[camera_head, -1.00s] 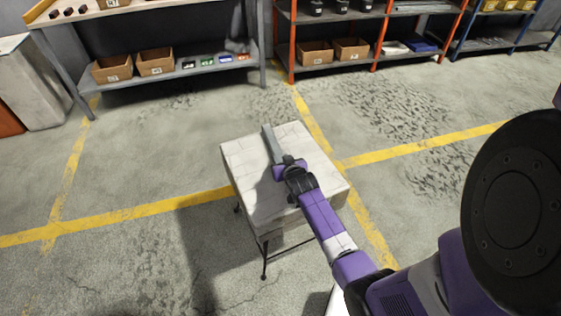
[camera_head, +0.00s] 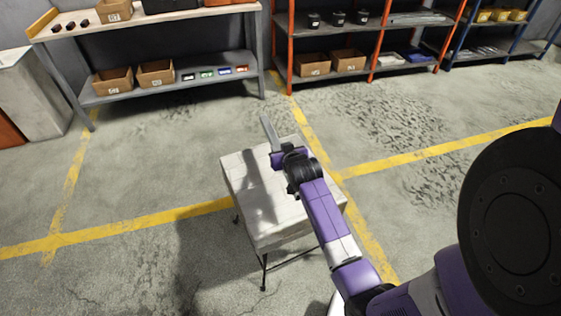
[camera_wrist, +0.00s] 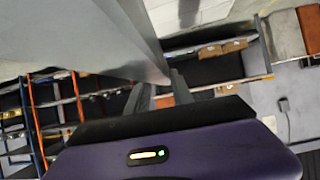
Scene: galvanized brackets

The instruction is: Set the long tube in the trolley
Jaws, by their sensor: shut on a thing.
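The long tube (camera_head: 268,130) is a grey, straight-edged bar. My gripper (camera_head: 278,152) is shut on it and holds it above a pale block-topped stand (camera_head: 245,178). Its far end points away from me, and the tube's shadow lies apart from it on the stand top. In the wrist view the tube (camera_wrist: 90,40) fills the upper left as a big grey piece, with the fingers (camera_wrist: 160,92) at its lower edge. My wrist hides part of the tube in the head view. I see no trolley that I can make out.
A grey workbench (camera_head: 175,85) with cardboard boxes (camera_head: 113,82) stands at the back left. Orange-framed shelving (camera_head: 291,45) and blue-framed shelving (camera_head: 459,45) stand along the back. A pale cabinet (camera_head: 35,85) is at far left. Open floor with yellow lines surrounds the stand.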

